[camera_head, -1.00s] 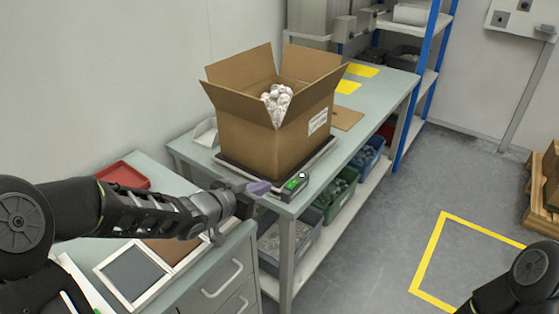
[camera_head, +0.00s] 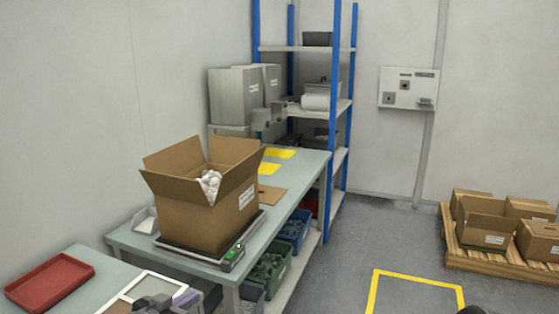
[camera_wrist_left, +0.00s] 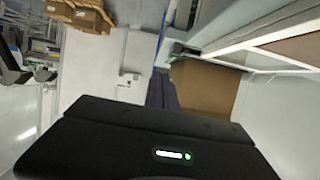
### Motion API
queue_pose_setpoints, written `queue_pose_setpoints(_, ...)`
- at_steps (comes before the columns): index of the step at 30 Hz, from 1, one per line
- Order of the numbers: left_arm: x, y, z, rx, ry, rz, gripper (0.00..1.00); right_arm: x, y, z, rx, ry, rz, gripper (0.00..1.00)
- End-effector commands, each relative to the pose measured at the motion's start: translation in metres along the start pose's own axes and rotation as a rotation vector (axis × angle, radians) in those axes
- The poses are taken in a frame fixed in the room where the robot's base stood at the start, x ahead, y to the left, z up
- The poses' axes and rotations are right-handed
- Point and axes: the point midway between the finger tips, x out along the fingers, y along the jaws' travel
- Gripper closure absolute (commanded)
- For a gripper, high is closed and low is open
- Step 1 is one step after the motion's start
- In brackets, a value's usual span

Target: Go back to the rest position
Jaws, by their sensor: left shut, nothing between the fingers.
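My left gripper (camera_head: 187,298) shows at the bottom edge of the head view, by the drawer bench with the red tray. Its fingers are together and empty, and most of its arm is below the picture. In the left wrist view its dark fingers (camera_wrist_left: 162,92) point away from the wrist. An open cardboard box (camera_head: 203,215) with white pieces inside stands on a dark scale (camera_head: 172,248) on the far table, apart from the gripper. My right gripper is out of view; only a small dark bit of my right arm shows at the bottom right.
A red tray (camera_head: 50,283) and a white frame (camera_head: 118,297) lie on the near bench. Blue-post shelving (camera_head: 338,110) stands at the back. A pallet (camera_head: 485,260) with several cartons is at the right. The yellow-marked floor area (camera_head: 372,290) is clear.

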Motion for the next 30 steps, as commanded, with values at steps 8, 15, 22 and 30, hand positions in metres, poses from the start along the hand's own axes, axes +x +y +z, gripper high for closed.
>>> queue_pose_setpoints(8,0.001,-0.008,0.032,-0.109,-0.065,-0.063,1.00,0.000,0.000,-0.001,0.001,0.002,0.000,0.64)
queue_pose_setpoints(15,0.009,0.015,0.100,-0.271,-0.204,-0.074,1.00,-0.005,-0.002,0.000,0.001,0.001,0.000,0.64)
queue_pose_setpoints(22,0.004,0.071,0.197,-0.465,-0.436,-0.066,1.00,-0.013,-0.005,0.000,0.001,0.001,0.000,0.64)
queue_pose_setpoints(30,-0.066,0.192,0.339,-0.680,-0.879,-0.046,1.00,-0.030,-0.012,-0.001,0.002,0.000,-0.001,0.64)
